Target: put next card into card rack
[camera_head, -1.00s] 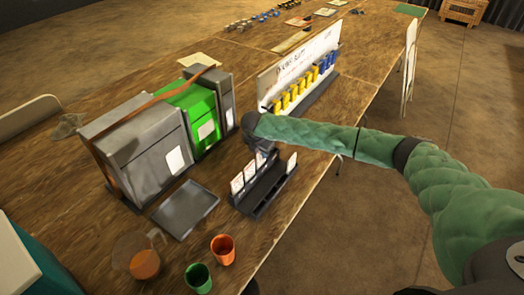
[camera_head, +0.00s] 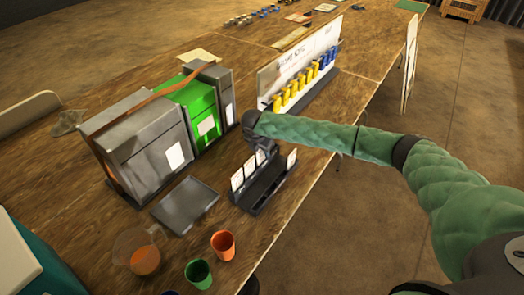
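The card rack (camera_head: 262,196) is a dark slotted holder near the table's front edge, in the middle of the head view. Several white cards (camera_head: 238,179) stand upright in it, with one apart at its right end (camera_head: 292,158). My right arm reaches in from the right, and its dark gripper (camera_head: 262,152) points down over the rack's back part, close to the cards. Its fingers are small and partly hidden, so I cannot tell whether they hold a card. My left gripper does not show.
A grey tray (camera_head: 186,205) lies left of the rack. Grey and green machines (camera_head: 196,118) stand behind it. A glass jug (camera_head: 137,252), an orange cup (camera_head: 223,244) and a green cup (camera_head: 198,273) stand in front. A whiteboard with yellow and blue items (camera_head: 300,68) stands farther back.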

